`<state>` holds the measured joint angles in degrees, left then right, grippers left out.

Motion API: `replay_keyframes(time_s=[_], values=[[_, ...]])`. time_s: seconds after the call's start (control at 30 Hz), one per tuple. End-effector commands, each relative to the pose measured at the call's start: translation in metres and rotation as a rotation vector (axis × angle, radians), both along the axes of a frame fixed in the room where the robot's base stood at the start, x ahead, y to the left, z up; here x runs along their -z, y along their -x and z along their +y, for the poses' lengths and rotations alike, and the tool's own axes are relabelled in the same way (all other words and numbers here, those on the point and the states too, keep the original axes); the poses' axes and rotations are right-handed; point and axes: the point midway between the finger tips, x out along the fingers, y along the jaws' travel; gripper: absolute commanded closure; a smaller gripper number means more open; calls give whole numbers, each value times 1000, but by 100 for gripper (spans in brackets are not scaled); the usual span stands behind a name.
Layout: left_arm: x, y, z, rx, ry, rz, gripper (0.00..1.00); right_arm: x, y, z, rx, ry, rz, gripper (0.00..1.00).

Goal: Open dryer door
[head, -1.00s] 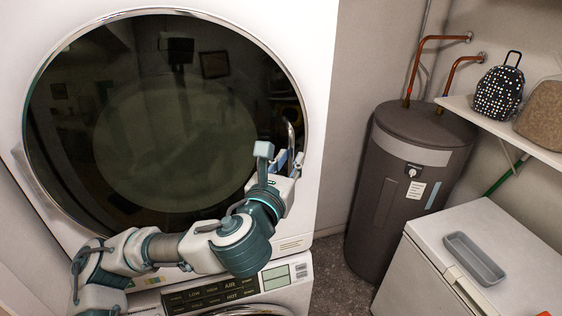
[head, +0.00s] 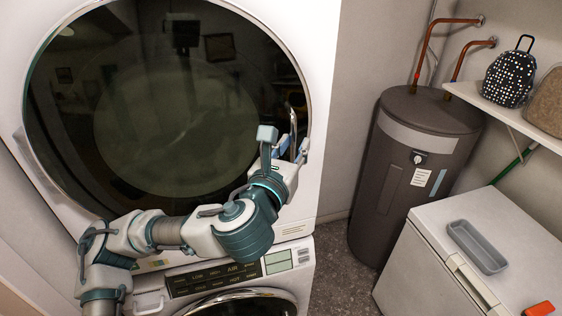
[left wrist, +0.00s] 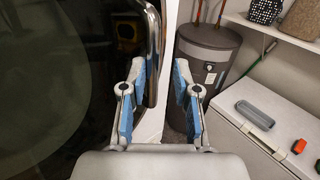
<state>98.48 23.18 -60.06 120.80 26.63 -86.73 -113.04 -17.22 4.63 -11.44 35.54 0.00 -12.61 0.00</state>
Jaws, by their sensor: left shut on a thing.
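The dryer door (head: 170,110) is a large, dark, round glass door with a chrome rim, on the upper white machine. It looks shut or nearly so; I cannot tell whether a small gap exists. A chrome handle piece (head: 293,122) is on its right side. My left gripper (head: 287,148) is at that right side, its blue-padded fingers around the handle piece. In the left wrist view, the dark chrome handle (left wrist: 152,60) passes between the fingers, close to the left one. The exact contact is partly hidden. My right gripper is not in view.
A washer control panel (head: 230,276) is below the dryer. A brown water heater (head: 420,170) stands to the right, with a white chest (head: 480,250) in front of it carrying a grey tray (head: 477,247). A shelf (head: 510,118) holds bags. Some grey floor (head: 340,270) is free.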

Motion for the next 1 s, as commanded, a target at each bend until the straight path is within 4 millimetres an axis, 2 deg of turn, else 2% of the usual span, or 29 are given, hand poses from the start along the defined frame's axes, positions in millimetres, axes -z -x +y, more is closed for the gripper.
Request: replay_keyframes(time_s=[1.0], values=[[-1, 74, 22, 2, 1, -2, 76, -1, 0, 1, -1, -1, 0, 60]])
